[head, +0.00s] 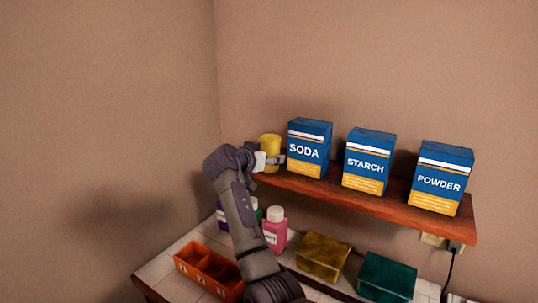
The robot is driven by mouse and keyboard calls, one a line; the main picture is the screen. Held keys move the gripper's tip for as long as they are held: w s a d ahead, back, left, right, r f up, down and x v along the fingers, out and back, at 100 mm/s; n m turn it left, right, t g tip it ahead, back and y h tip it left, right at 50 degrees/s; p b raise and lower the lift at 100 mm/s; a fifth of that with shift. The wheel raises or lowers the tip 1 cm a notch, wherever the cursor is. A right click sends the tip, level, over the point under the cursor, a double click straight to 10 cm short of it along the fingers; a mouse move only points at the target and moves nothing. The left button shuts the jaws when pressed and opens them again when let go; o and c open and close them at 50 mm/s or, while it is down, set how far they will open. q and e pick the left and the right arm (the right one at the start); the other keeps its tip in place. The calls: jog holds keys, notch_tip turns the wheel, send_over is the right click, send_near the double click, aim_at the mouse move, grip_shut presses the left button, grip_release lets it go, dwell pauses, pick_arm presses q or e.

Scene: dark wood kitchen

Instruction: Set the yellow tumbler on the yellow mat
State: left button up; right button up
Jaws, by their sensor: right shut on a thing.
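The yellow tumbler (269,147) is upright at the left end of the wooden shelf. My right gripper (271,160) is shut on its lower part. The gripper hides the tumbler's base, so I cannot tell whether it touches the shelf. No yellow mat can be made out in this view. My left gripper is not in view.
Blue boxes marked SODA (308,150), STARCH (369,163) and POWDER (440,180) stand on the shelf (398,208), SODA close beside the tumbler. Below are an orange divided bin (206,270), a pink bottle (275,236), a yellow box (323,255) and a teal box (386,277).

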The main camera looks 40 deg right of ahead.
jog(key=shift+f, duration=0.1)
jog(key=o, duration=1.1)
jog(key=shift+o, duration=0.2)
